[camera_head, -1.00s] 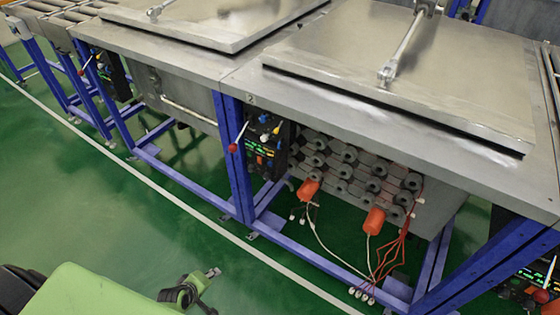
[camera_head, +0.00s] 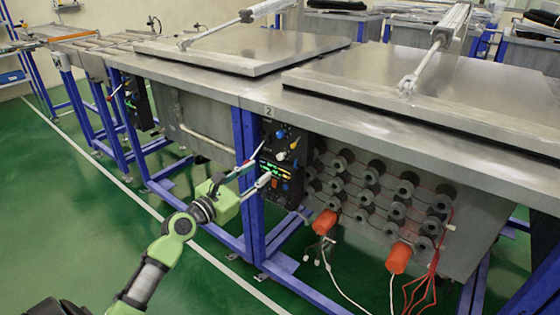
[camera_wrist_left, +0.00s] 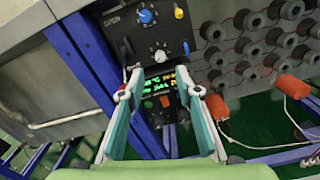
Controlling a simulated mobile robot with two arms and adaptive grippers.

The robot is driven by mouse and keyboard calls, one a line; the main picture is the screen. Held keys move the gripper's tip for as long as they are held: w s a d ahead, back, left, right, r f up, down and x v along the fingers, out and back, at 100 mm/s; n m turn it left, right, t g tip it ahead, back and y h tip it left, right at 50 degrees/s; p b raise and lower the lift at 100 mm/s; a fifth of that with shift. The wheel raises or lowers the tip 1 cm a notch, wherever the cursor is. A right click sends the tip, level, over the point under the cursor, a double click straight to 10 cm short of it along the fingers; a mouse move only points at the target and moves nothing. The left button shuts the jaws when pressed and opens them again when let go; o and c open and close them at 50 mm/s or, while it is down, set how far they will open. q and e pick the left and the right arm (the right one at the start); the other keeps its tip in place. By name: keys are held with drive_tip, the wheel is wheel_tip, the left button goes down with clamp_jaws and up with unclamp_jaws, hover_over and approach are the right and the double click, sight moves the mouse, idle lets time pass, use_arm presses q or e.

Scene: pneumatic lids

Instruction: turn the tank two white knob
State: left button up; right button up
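The tank two control panel (camera_head: 292,138) is a dark box on the blue frame, under a "2" label. Its white knob (camera_wrist_left: 160,56) is small and round, below a blue knob (camera_wrist_left: 146,16) and a yellow one (camera_wrist_left: 179,13) in the left wrist view. My left gripper (camera_head: 262,168) points at the panel in the head view. It is open and empty, its teal-sided fingers apart in the left wrist view (camera_wrist_left: 160,92). The white knob lies beyond the fingertips, between their lines and apart from them. My right gripper is not in view.
Green displays (camera_wrist_left: 158,84) sit lower on the panel. Right of it are grey round fittings, orange plugs (camera_head: 398,258) and red cables. A blue post (camera_head: 243,150) stands just left of it. The steel tabletop (camera_head: 215,87) overhangs above. Green floor in front is open.

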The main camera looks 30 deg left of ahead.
sight(279, 157)
use_arm(q)
drive_tip(key=w, duration=0.6)
drive_tip(key=w+b, duration=0.1)
drive_tip(key=w, duration=0.2)
drive_tip(key=shift+d, duration=0.35)
drive_tip(key=shift+w, duration=0.7)
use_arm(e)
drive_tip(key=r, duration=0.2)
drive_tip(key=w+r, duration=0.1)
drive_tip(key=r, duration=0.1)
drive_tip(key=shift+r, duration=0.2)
use_arm(q)
drive_tip(key=shift+d, duration=0.1)
clamp_jaws()
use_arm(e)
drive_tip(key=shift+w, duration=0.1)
